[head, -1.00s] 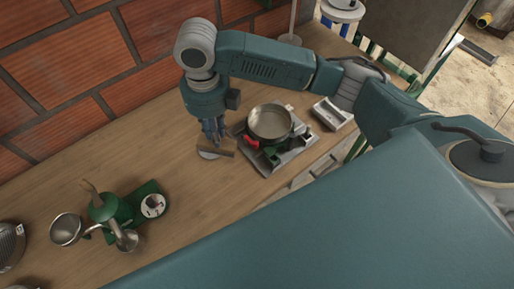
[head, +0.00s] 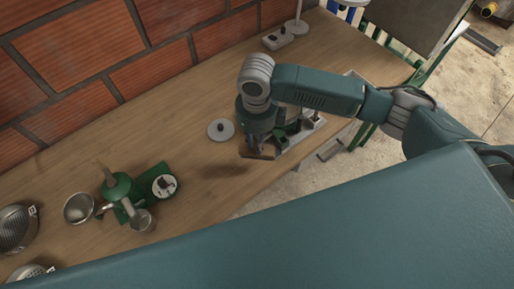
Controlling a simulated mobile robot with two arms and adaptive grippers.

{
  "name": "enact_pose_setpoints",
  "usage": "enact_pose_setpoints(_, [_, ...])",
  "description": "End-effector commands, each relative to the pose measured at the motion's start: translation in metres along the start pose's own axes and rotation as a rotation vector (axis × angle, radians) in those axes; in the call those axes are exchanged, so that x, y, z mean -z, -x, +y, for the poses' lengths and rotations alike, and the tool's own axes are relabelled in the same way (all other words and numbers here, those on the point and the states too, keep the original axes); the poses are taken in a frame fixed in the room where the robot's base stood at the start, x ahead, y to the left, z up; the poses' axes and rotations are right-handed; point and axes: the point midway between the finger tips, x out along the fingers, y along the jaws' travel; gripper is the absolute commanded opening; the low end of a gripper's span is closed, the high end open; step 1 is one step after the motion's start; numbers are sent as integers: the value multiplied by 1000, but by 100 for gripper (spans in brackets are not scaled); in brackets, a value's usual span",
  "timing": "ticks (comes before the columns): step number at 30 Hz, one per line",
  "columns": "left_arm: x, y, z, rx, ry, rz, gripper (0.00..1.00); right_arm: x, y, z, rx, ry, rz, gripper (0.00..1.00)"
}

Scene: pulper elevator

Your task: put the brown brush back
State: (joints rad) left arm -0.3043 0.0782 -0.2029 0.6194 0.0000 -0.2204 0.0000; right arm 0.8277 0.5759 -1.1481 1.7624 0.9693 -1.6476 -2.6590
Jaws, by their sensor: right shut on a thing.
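My right gripper (head: 262,140) points down over the front part of the table, shut on the brown brush (head: 256,153). Only a small brown part of the brush shows below the fingers. A soft shadow on the wood to its left suggests it is held above the table. My left gripper is not in view.
A grey round disc with a dark knob (head: 221,130) lies left of the gripper. A grey stove-like stand (head: 302,138) is partly hidden behind my arm. The brick wall bounds the table (head: 190,92).

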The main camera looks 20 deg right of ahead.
Motion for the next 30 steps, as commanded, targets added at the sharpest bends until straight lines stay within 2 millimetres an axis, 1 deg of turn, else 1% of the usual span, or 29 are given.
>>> enact_pose_setpoints(5, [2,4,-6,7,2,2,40,0,-15,0,-1,-2,1,0])
enact_pose_setpoints(13, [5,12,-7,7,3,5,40,0,-51,0,-1,-1,1,0])
enact_pose_setpoints(15, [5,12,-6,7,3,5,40,0,-55,0,0,-1,1,0])
enact_pose_setpoints(22, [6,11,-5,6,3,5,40,0,-55,0,0,0,-1,0])
enact_pose_setpoints(26, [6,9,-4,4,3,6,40,0,-59,0,0,-1,-1,0])
enact_pose_setpoints(27, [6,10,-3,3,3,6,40,0,-58,0,0,-1,-1,26])
enact_pose_setpoints(29, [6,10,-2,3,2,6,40,0,-58,0,0,-1,0,36])
enact_pose_setpoints(30, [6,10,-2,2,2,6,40,0,-58,0,0,-1,0,36])
